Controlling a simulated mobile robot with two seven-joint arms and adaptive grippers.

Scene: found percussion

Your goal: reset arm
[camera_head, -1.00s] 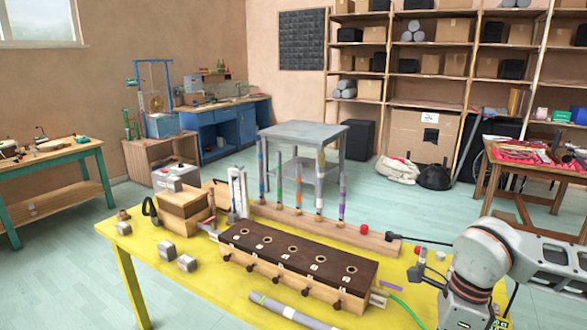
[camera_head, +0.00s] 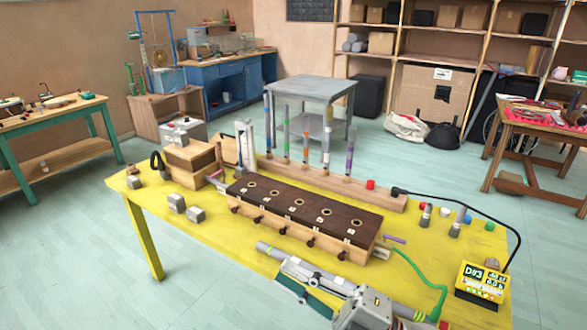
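My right gripper (camera_head: 288,272) shows at the bottom centre, pointing left, over the front edge of the yellow table (camera_head: 232,262). It is near a grey tube (camera_head: 268,249) that lies on the table, and partly covers it. I see nothing clearly held in it, and cannot tell how far its fingers are apart. The grey body of this gripper is cut off by the bottom edge. My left gripper and arm are not in view.
A wooden box with a dark top (camera_head: 290,203) and a rack of coloured tubes (camera_head: 375,193) stand on the table. A yellow tuner (camera_head: 482,282) with a black cable is at the right. Weights (camera_head: 196,215) and a wooden block box (camera_head: 190,165) are left. A green cable (camera_head: 432,282) lies at right.

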